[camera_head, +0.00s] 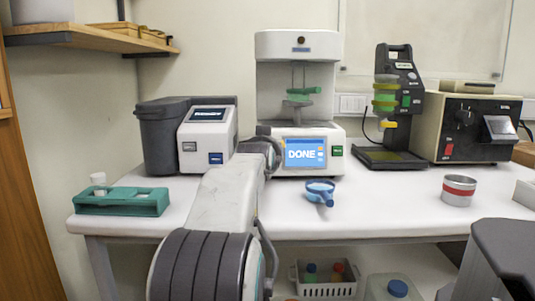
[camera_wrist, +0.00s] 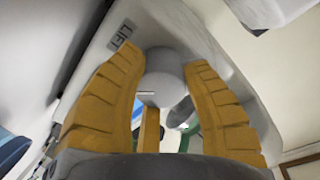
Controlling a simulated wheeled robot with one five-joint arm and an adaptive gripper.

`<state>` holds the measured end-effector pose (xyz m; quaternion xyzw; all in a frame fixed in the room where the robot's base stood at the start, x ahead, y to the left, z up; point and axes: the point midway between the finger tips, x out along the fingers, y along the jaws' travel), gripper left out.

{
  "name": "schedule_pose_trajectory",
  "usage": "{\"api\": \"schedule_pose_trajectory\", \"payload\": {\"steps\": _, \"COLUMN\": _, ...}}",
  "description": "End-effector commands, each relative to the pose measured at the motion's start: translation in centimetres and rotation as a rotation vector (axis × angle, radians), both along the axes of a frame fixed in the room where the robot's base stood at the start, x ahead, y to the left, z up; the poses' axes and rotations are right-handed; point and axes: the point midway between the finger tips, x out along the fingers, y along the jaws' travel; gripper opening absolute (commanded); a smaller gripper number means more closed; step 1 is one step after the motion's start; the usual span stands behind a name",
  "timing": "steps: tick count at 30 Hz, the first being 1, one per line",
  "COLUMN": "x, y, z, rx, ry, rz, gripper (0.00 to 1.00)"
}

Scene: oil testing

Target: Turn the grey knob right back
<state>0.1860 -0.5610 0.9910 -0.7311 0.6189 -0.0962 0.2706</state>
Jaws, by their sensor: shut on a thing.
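The grey knob (camera_wrist: 165,76) is round and sits on the white machine body, beside a label that seems to read LIFT (camera_wrist: 122,35). My gripper (camera_wrist: 163,66) has its yellow fingers closed on both sides of the knob in the wrist view. The pale mark on the knob lies roughly level in that picture. In the head view the white machine (camera_head: 299,45) shows DONE on its blue screen (camera_head: 305,152). My arm reaches its left side, and the arm hides the knob and fingers there.
A grey-and-white device (camera_head: 205,137) stands close left of my arm. A teal rack (camera_head: 115,202) is at the table's left. A blue cup-like item (camera_head: 320,190) lies in front of the machine. A black stand (camera_head: 400,110), a beige box (camera_head: 462,125) and a red-banded tin (camera_head: 458,190) are right.

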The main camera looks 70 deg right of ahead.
Motion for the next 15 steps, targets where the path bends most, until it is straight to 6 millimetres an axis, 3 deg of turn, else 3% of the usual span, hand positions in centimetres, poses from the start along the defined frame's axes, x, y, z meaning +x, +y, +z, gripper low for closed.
{"api": "schedule_pose_trajectory", "payload": {"steps": 1, "x": -0.01, "y": -0.01, "z": 0.79, "rx": -0.019, "ry": -0.004, "rz": 0.000, "gripper": 0.10}}
{"api": "schedule_pose_trajectory", "payload": {"steps": 5, "x": 0.01, "y": 0.00, "z": 0.81, "rx": -0.019, "ry": -0.006, "rz": 0.000, "gripper": 0.11}}
{"api": "schedule_pose_trajectory", "payload": {"steps": 6, "x": 0.01, "y": 0.00, "z": 0.81, "rx": -0.019, "ry": -0.006, "rz": 0.000, "gripper": 0.45}}
{"api": "schedule_pose_trajectory", "payload": {"steps": 15, "x": 0.03, "y": 0.01, "z": 0.51, "rx": -0.012, "ry": -0.006, "rz": 0.000, "gripper": 0.70}}
